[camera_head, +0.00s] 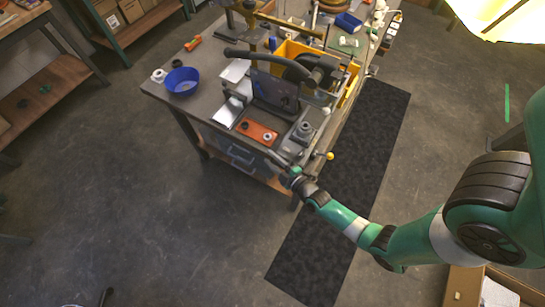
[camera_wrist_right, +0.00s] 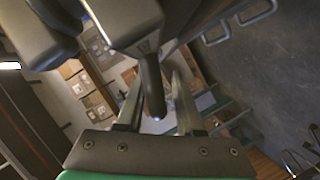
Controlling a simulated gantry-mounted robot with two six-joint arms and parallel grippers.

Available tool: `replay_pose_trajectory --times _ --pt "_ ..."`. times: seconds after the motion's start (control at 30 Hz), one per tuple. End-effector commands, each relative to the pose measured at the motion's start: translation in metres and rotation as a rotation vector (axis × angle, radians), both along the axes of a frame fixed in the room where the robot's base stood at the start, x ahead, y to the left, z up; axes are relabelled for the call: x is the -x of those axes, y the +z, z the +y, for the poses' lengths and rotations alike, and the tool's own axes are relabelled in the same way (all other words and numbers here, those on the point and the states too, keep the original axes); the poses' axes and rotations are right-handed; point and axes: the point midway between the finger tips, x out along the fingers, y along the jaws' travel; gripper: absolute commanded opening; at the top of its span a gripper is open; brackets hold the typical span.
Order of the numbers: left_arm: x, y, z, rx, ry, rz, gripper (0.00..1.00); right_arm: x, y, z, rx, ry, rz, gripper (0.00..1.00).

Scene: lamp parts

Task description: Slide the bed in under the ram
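The bed appears to be the orange-red plate (camera_head: 257,133) at the near end of the bench, with a small round part on it. The dark press (camera_head: 276,88) stands just behind it; its long black lever reaches left. I cannot make out the ram tip. My right gripper (camera_head: 281,164) is at the bench's near edge, in front of the plate. In the right wrist view the fingers (camera_wrist_right: 158,100) stand apart on either side of a dark rounded handle (camera_wrist_right: 150,82). Gaps show beside it; contact at the tips is unclear. My left gripper is out of view.
A yellow-knobbed lever (camera_head: 330,156) sticks out right of my right gripper. A small grey block (camera_head: 303,132) stands right of the plate. A blue bowl (camera_head: 182,81) is at the bench's left, and a yellow bin (camera_head: 297,52) is behind the press.

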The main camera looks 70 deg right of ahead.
Motion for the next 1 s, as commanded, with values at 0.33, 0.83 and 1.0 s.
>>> replay_pose_trajectory --times 0.33,0.83,1.0 --pt "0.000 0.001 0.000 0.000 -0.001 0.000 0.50 0.001 0.001 0.000 0.002 -0.001 -0.001 0.46" --pt "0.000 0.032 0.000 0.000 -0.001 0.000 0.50 0.084 0.024 0.044 -0.002 0.002 0.003 0.46" --pt "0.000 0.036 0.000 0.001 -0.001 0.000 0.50 0.099 0.026 0.052 -0.001 0.000 0.002 0.46"
